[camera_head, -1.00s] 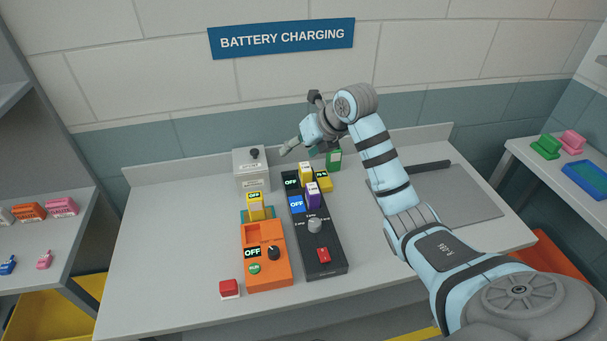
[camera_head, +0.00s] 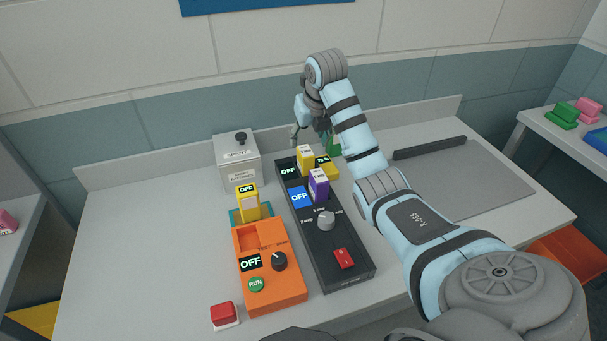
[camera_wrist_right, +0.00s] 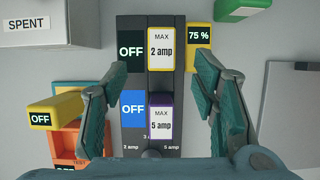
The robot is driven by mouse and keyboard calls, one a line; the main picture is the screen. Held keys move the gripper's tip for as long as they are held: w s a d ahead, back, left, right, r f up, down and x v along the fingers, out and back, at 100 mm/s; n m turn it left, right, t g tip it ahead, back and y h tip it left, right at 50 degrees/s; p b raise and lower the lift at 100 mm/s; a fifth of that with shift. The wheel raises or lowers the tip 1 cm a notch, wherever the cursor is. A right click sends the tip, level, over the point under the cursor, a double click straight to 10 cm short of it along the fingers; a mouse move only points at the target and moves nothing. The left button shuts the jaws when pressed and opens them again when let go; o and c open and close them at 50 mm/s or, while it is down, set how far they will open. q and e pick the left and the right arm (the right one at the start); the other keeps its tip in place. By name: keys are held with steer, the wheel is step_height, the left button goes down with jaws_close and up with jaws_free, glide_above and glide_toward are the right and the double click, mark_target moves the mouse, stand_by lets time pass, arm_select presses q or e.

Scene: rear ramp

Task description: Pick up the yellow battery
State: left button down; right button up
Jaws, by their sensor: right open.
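Several yellow blocks could be the yellow battery. One (camera_head: 306,157) stands in the black charger (camera_head: 333,255), its face reading "MAX 2 amp" in the right wrist view (camera_wrist_right: 160,49). A second yellow block (camera_head: 327,166), showing "75 %" in the wrist view (camera_wrist_right: 200,36), lies beside the charger. A third, marked OFF (camera_head: 247,203), stands upright at the orange tester (camera_head: 272,285). My right gripper (camera_wrist_right: 161,75) is open and empty above the charger, fingers either side of its slots. In the head view it is small and partly hidden. My left gripper is out of view.
A purple block (camera_head: 318,185) stands in the charger just in front of the yellow one. A grey SPENT box (camera_head: 237,162) stands at back left. A green block (camera_head: 333,147) is behind the charger. A red button (camera_head: 223,315) sits at front left. The table's left side is clear.

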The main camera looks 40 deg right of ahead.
mark_target(307, 153)
steer(key=x, duration=1)
steer(key=shift+s, duration=0.25)
jaws_close()
